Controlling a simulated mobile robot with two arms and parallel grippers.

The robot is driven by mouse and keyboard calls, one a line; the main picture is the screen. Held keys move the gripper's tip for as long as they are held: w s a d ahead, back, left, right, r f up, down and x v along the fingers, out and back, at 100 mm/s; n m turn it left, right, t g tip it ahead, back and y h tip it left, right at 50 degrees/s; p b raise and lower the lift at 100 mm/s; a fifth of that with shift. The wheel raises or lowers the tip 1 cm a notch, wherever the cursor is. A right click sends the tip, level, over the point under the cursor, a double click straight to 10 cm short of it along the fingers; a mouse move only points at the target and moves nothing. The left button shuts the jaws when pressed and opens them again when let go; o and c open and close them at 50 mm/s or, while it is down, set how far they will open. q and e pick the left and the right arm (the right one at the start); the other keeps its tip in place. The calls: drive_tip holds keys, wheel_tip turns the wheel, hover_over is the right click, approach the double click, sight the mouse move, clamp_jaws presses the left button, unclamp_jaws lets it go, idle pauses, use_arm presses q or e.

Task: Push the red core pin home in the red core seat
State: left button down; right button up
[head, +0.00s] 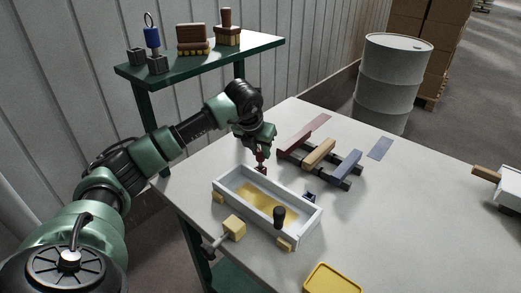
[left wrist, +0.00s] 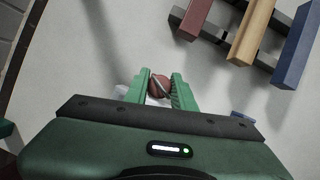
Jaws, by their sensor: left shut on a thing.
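My left gripper (head: 260,150) is above the far left end of the white box (head: 232,203), pointing down. It is shut on the red core pin (head: 260,159), whose round top shows between the green fingers in the left wrist view (left wrist: 160,86). A small dark red piece, apparently the red core seat (head: 262,170), is right under the pin at the box's far wall. I cannot tell how deep the pin sits in it. My right gripper is not in view.
A yellow layer (head: 262,205) lies in the box. A dark blue seat (head: 311,197) is by its far wall. Red, tan and blue bars (head: 319,154) rest on a dark rack behind. A yellow tray (head: 333,279) lies at the front. The table's right side is mostly clear.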

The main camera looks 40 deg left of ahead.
use_arm(q)
drive_tip(key=shift+f+b, duration=0.45)
drive_tip(key=shift+f, duration=0.25)
drive_tip(key=c, duration=1.1)
unclamp_jaws()
drive_tip(key=b+v, duration=0.1)
drive_tip(key=v, duration=0.6)
drive_tip(key=shift+r, duration=0.4)
drive_tip(key=shift+s, duration=0.15)
